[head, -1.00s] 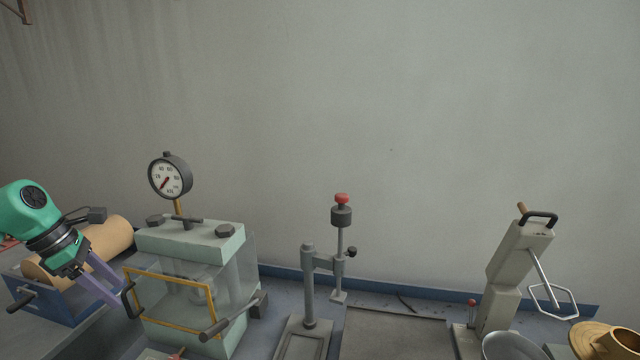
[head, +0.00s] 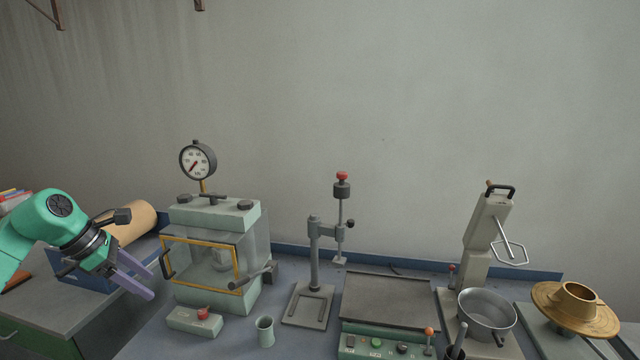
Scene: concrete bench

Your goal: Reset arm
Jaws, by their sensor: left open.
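My left gripper (head: 143,280) comes in from the left on a green arm. Its two purple fingers are apart with nothing between them. It hangs in front of the blue-based machine with a tan roller (head: 136,222), at the left of the pale green press (head: 212,255). In the picture its fingers end just left of the press's yellow-framed door (head: 202,287), which has a dark handle; I cannot tell the gap in depth. My right gripper is not in view.
The bench holds a dial gauge (head: 198,160), a red-button box (head: 195,320), a green cup (head: 264,331), a stand (head: 315,265), a flat plate machine (head: 390,300), a metal bowl (head: 487,312), a lever device (head: 490,225) and a brass dish (head: 575,308).

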